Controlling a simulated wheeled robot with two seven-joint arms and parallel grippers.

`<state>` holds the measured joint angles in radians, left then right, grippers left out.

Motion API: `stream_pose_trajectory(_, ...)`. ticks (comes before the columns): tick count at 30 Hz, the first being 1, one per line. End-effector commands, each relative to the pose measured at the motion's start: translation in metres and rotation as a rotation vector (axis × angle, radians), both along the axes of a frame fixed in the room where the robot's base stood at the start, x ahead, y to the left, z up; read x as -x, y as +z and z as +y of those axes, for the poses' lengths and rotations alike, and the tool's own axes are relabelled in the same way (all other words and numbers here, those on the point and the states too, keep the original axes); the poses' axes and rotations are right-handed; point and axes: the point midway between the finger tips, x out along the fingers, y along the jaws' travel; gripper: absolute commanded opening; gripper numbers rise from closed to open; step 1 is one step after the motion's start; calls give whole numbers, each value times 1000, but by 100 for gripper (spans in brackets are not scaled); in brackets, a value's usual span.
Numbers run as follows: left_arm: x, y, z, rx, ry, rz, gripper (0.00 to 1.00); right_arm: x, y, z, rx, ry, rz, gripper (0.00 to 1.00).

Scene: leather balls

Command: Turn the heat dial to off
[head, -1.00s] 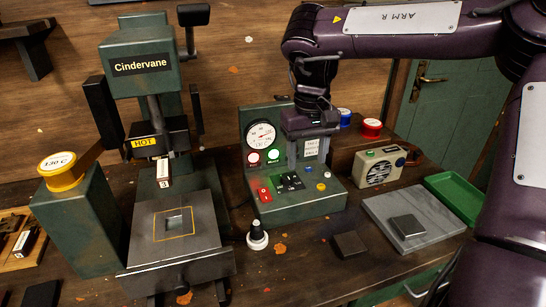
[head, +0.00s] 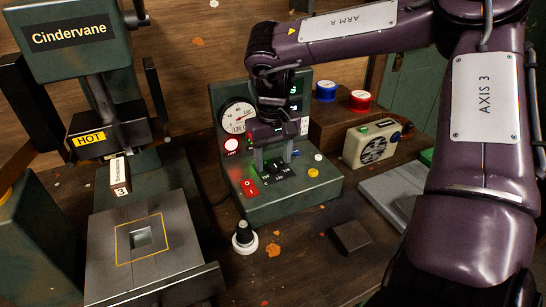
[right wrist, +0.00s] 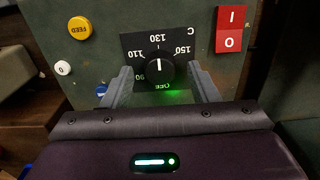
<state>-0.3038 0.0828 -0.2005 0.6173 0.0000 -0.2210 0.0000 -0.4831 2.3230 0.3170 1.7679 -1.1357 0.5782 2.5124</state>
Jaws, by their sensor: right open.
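The heat dial (right wrist: 160,70) is a round black knob on a black plate (right wrist: 133,46) marked 90, 110, 130, 150 and OFF. Its white pointer line points up at 130, opposite the OFF mark (right wrist: 163,88). My right gripper (right wrist: 161,84) is open, with one finger on each side of the knob; I cannot tell whether they touch it. In the head view my right gripper (head: 274,160) is down at the green control box (head: 290,203), where its fingers and wrist hide most of the dial. My left gripper is not in view.
A red I/O switch (right wrist: 231,29) sits beside the dial, with a yellow FEED button (right wrist: 79,28) on the other side. A round gauge (head: 237,116) and a lit red lamp (head: 231,146) are on the box. The press (head: 75,50) bears a HOT sign. A black-handled stamp (head: 243,238) stands in front.

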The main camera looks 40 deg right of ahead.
Motion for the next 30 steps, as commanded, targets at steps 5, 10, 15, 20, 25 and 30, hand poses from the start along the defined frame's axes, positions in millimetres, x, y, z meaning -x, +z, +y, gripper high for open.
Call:
stream_pose_trajectory(5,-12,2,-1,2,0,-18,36,0,-7,0,-1,0,-1,54)
stream_pose_trajectory(10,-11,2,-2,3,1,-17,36,0,-7,0,-1,0,-1,54)
stream_pose_trajectory(15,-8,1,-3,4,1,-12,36,0,-6,0,-1,0,-1,33)
stream_pose_trajectory(20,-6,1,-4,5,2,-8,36,0,-6,0,0,0,-1,12)
stream_pose_trajectory(25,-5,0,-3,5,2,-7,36,0,-6,0,0,5,-1,9)
stream_pose_trajectory(30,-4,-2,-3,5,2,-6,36,0,-7,0,0,42,-1,9)
